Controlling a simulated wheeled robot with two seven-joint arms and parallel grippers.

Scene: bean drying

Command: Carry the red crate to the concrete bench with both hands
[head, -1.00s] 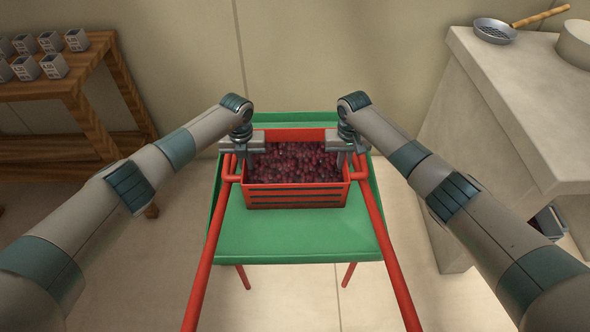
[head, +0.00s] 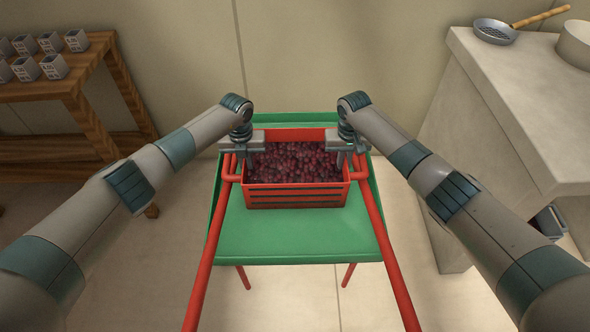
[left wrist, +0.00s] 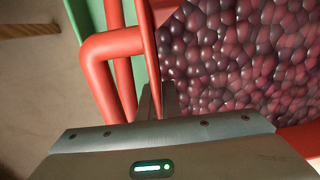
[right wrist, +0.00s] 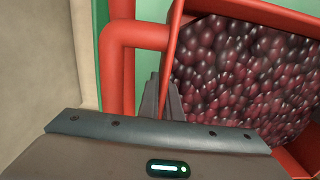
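The red crate (head: 295,196) is full of dark red berries or beans (head: 295,163). It sits level on the green top of a cart (head: 290,240). My left gripper (head: 254,158) is at the crate's left wall, with its fingers close together on either side of the thin wall in the left wrist view (left wrist: 157,92). My right gripper (head: 343,158) is at the right wall, its fingers likewise pinching the wall in the right wrist view (right wrist: 164,85). The fingertips are partly hidden. The pale concrete bench (head: 520,95) stands at the right.
The cart's red handle bars (head: 202,275) run along both sides toward me. A sieve with a wooden handle (head: 494,31) and a round pale vessel (head: 576,43) are on the bench. A wooden rack (head: 65,85) with several small boxes stands left. The wall is close behind the cart.

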